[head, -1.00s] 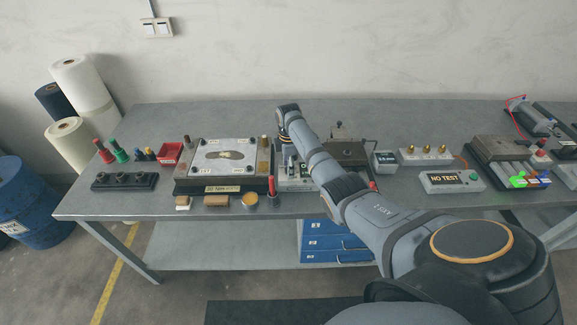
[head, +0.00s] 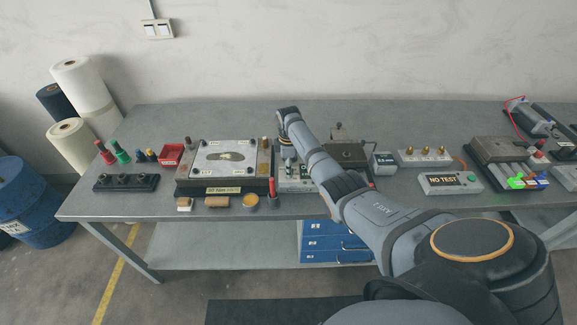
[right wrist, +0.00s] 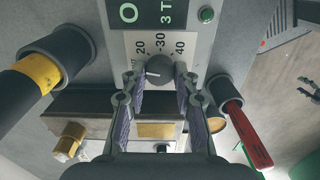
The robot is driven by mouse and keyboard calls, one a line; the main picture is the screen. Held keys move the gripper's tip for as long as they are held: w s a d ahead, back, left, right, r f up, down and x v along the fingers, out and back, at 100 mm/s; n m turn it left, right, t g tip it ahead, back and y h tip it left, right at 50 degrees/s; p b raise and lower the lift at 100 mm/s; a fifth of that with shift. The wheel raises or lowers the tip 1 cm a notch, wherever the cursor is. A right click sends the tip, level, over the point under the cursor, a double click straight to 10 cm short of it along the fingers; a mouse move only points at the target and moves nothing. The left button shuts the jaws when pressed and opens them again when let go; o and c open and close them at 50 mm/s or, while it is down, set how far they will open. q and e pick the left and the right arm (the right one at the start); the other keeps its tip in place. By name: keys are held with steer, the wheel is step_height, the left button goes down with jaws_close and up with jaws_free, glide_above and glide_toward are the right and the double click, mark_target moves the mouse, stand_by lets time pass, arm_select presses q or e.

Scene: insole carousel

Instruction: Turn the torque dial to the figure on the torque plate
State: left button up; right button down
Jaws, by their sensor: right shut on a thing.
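The torque dial (right wrist: 160,69) is a dark round knob on a pale panel (right wrist: 198,52) marked 20, 30 and 40 in the right wrist view. Its white mark points left, nearest the 20 side. My right gripper (right wrist: 158,84) is shut on the dial, one finger at each side. In the head view my right gripper (head: 289,160) reaches down to the grey unit, and the dial is hidden there. A yellow plate (head: 223,190) on the front of the insole fixture (head: 182,181) bears a figure ending in Nm, too small to read surely. My left gripper is out of view.
A red-handled tool (right wrist: 248,132) stands in a dark holder right of my fingers; a black-and-yellow handle (right wrist: 32,78) stands at left. Above the dial is a dark display (right wrist: 145,13) with green characters. A grey NO TEST box (head: 450,182) sits farther right on the bench.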

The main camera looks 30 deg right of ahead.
steer(key=m+p, duration=0.1)
steer(key=m, duration=0.2)
steer(key=shift+r+m+p, duration=0.2)
steer(key=shift+m+p, duration=0.1)
steer(key=shift+p, duration=0.05)
steer(key=m+p, duration=0.1)
steer(key=m, duration=0.2)
steer(key=shift+m, duration=0.3)
steer(key=m+p, duration=0.1)
steer(key=m, duration=0.3)
steer(key=shift+w+d+m, duration=0.1)
steer(key=shift+m, duration=0.2)
steer(key=shift+m+p, duration=0.4)
steer(key=shift+m, duration=1.4)
steer(key=c, duration=1)
jaws_free()
steer(key=shift+f, duration=0.1)
